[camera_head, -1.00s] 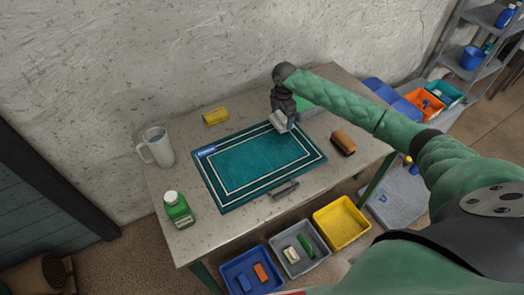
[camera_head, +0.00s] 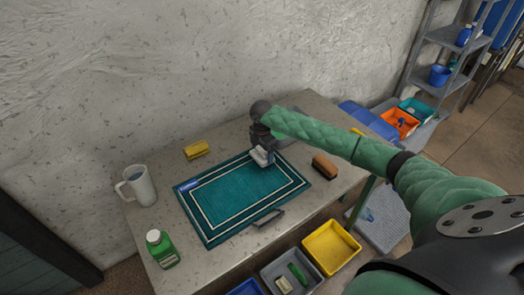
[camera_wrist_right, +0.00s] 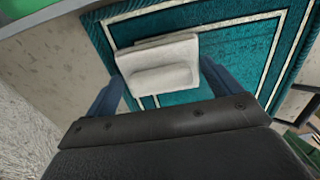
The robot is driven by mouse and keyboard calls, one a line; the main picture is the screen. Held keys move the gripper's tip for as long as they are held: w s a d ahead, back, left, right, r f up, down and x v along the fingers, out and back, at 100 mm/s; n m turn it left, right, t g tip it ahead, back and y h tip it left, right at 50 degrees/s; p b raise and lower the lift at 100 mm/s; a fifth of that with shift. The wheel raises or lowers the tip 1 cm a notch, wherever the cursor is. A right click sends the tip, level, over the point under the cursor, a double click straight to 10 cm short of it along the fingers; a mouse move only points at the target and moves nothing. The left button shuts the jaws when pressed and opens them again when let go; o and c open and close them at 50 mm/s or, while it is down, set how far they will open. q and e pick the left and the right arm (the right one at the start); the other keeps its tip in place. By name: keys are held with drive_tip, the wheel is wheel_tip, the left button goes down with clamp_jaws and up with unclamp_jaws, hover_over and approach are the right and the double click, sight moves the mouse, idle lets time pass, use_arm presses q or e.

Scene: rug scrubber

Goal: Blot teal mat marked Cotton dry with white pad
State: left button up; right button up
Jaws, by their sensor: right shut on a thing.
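The teal mat (camera_head: 235,195) with white border lines lies flat on the table, a small blue label (camera_head: 190,184) at its far left corner; the lettering is too small to read. My right gripper (camera_head: 262,157) is over the mat's far right corner, shut on the white pad (camera_head: 260,158). In the right wrist view the pad (camera_wrist_right: 158,65) sits between the two fingers (camera_wrist_right: 160,92), with teal mat (camera_wrist_right: 235,50) below it. I cannot tell whether the pad touches the mat. My left gripper is not in view.
A yellow sponge (camera_head: 196,150), a mug (camera_head: 138,186) and a green bottle (camera_head: 161,249) stand around the mat. A brown brush (camera_head: 325,166) lies to its right and a dark-handled tool (camera_head: 268,218) at its front edge. Yellow (camera_head: 331,248) and grey (camera_head: 290,272) bins are below the table's front.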

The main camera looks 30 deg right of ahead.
drive_tip(key=shift+f, duration=0.55)
idle(0.7)
drive_tip(key=shift+s+f, duration=0.1)
drive_tip(key=shift+f, duration=0.1)
idle(1.2)
drive_tip(key=shift+r, duration=0.1)
wheel_tip(320, 180, up, 5)
drive_tip(key=p, duration=0.3)
drive_tip(key=shift+f+p, duration=0.2)
drive_tip(key=shift+p, duration=0.2)
